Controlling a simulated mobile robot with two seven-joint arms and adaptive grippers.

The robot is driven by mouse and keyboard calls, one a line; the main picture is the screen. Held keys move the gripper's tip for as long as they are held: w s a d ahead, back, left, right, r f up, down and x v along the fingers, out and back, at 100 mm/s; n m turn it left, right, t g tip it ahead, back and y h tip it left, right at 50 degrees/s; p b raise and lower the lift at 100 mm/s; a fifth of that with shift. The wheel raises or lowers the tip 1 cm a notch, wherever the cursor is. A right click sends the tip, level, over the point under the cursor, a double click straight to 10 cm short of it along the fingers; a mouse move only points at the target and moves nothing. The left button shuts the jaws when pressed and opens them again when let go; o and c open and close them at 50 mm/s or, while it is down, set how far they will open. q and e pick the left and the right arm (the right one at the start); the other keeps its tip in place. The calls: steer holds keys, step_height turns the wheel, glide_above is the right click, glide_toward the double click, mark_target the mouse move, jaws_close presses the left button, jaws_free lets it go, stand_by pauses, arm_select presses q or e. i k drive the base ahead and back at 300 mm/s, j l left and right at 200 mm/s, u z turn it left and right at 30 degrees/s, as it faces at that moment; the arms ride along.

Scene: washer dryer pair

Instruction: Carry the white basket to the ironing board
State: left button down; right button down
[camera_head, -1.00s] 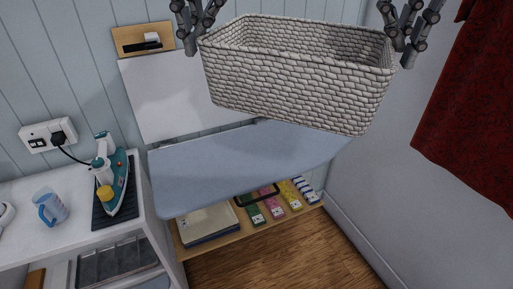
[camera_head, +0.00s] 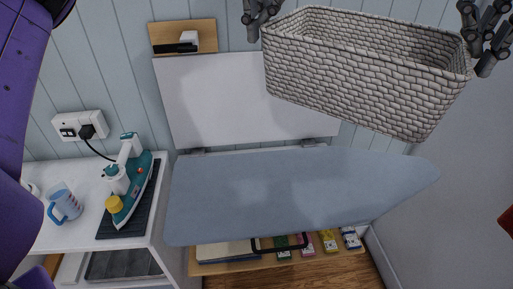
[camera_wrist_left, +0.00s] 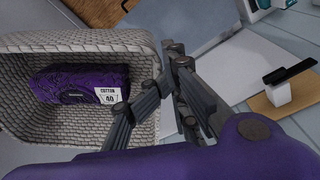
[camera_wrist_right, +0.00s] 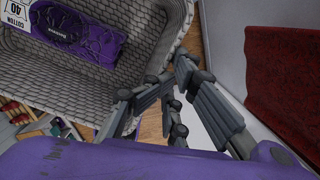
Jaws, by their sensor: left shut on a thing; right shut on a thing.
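The white woven basket (camera_head: 360,72) hangs in the air at the upper right of the head view, slightly tilted. My left gripper (camera_head: 262,14) is shut on its left end and my right gripper (camera_head: 484,40) is shut on its right end. The left wrist view shows the basket (camera_wrist_left: 60,140) with a folded purple cloth (camera_wrist_left: 70,84) labelled "Cotton 40" inside. The right wrist view shows the basket (camera_wrist_right: 150,62) and the cloth (camera_wrist_right: 88,38) too. The blue-grey ironing board (camera_head: 290,195) is folded out below the basket, with its top bare.
A white panel (camera_head: 215,105) and a small wooden shelf (camera_head: 184,37) are on the wall behind. A low shelf (camera_head: 225,267) with boxes lies under the board.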

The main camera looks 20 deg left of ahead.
mark_target(265, 185)
steer(key=i+l+u, duration=0.2)
steer(key=u, duration=0.25)
steer(key=i+l+u, duration=0.1)
steer(key=l+u, duration=0.35)
steer(key=i+l+u, duration=0.1)
steer(key=l+u, duration=0.35)
